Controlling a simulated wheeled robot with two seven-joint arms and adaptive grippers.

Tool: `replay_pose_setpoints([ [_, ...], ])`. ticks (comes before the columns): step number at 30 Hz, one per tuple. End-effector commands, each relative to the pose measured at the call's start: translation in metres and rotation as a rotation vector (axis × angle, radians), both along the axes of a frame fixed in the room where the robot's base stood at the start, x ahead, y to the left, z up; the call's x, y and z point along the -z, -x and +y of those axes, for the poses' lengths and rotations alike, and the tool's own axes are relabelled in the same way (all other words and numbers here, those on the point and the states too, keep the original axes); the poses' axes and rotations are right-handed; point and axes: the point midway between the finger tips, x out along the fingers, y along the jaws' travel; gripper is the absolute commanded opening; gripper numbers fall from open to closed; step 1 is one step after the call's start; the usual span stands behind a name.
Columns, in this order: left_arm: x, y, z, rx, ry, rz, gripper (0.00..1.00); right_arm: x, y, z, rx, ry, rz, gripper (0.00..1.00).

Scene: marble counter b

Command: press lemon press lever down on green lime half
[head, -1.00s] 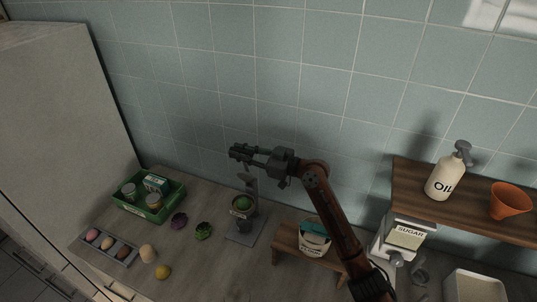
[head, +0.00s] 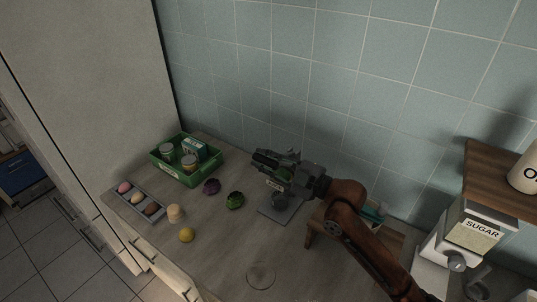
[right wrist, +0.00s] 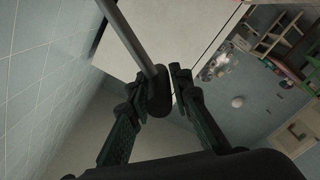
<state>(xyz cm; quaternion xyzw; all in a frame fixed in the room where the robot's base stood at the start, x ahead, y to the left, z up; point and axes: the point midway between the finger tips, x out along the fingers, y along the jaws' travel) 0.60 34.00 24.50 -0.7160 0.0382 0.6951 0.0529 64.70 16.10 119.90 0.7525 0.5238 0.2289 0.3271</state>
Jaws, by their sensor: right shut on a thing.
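The lemon press stands on the counter, its grey base plate (head: 285,213) and the label of its cup (head: 275,184) showing below my right gripper. My right gripper (head: 264,160) is low over the press and covers most of it. In the right wrist view the fingers of my right gripper (right wrist: 160,92) are shut on the dark grip (right wrist: 158,95) of the grey lever rod (right wrist: 128,35). The green lime half is mostly hidden in the head view; I cannot tell how the lever meets it. My left gripper is not in view.
A green crate (head: 163,160) with jars and a box stands at the back left. A wooden stand (head: 392,241) is close on the right.

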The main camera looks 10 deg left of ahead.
Motion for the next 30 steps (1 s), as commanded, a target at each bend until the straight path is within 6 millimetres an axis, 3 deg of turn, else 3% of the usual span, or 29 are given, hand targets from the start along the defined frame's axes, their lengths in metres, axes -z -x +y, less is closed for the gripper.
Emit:
replay_pose_setpoints([
  [6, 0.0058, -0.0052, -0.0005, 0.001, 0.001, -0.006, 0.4, 0.0125, 0.0053, 0.0022, -0.003, -0.001, 0.006, 0.0],
  [21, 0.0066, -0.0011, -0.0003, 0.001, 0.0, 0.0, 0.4, 0.0154, 0.0052, 0.0017, 0.0, 0.0, 0.009, 0.0],
  [22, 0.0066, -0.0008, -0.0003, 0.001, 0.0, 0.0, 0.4, 0.0155, 0.0052, 0.0018, 0.0, 0.0, 0.009, 0.2],
  [30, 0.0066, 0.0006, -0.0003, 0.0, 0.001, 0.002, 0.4, 0.0148, 0.0052, 0.0024, -0.001, 0.0, 0.007, 0.37],
])
